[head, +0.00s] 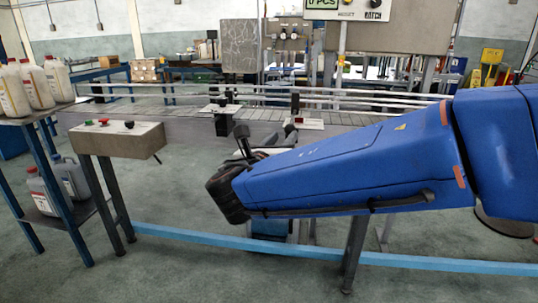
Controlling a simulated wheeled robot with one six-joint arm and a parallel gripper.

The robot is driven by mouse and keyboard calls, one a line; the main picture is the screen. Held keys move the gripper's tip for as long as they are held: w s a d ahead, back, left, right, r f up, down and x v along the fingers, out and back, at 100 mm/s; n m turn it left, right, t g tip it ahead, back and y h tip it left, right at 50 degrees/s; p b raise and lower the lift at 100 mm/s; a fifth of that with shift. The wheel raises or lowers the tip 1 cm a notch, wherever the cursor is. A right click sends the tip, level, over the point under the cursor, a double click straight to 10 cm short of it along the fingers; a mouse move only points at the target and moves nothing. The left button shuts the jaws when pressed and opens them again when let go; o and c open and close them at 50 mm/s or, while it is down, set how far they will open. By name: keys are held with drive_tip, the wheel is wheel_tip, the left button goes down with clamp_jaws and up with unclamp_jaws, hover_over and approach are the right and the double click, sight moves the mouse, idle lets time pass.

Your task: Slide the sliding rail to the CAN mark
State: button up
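The conveyor line (175,108) runs across the middle of the head view, with pale guide rails (375,94) along it. A dark bracket (222,121) with a small plate (221,108) stands at its near edge. Another small pale plate (305,123) with a red patch lies to the right. I cannot read a CAN mark on either plate, nor tell which part is the sliding rail. My blue arm reaches in from the right, its dark wrist in front of the conveyor. Dark parts show just beyond the wrist; whether they are my gripper's fingers is unclear. My arm hides part of the near edge.
A control box (117,139) with buttons stands on legs at left. Beside it, a blue-framed shelf (65,192) holds white bottles (34,84) above and jugs (70,178) below. A low blue bar (215,240) crosses the floor. A grey panel (387,34) hangs behind the conveyor.

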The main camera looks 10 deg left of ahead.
drive_tip(key=v, duration=1)
drive_tip(key=d+f+m+g+h, duration=0.1)
drive_tip(key=d+f+m+g, duration=0.25)
drive_tip(key=d, duration=0.55)
drive_tip(key=d+f+m+g+h, duration=0.1)
drive_tip(key=d+f+m+g, duration=0.3)
drive_tip(key=d, duration=0.5)
drive_tip(key=d+f+m+g+h, duration=0.1)
drive_tip(key=d+f+m+g, duration=0.1)
drive_tip(key=d+m, duration=0.55)
drive_tip(key=s+d+f+m+g+y, duration=0.1)
drive_tip(key=s+d+f+m+y, duration=0.2)
drive_tip(key=s+d+f+m, duration=0.2)
drive_tip(key=s+d+f+m+g+y, duration=0.2)
drive_tip(key=s+d+f+m+y, duration=0.2)
drive_tip(key=s+m, duration=0.8)
drive_tip(key=d+f+m, duration=0.1)
drive_tip(key=d+m, duration=0.1)
drive_tip(key=m, duration=0.1)
drive_tip(key=shift+d+f+m, duration=0.15)
drive_tip(key=shift+f+m, duration=0.15)
drive_tip(key=shift+f, duration=0.05)
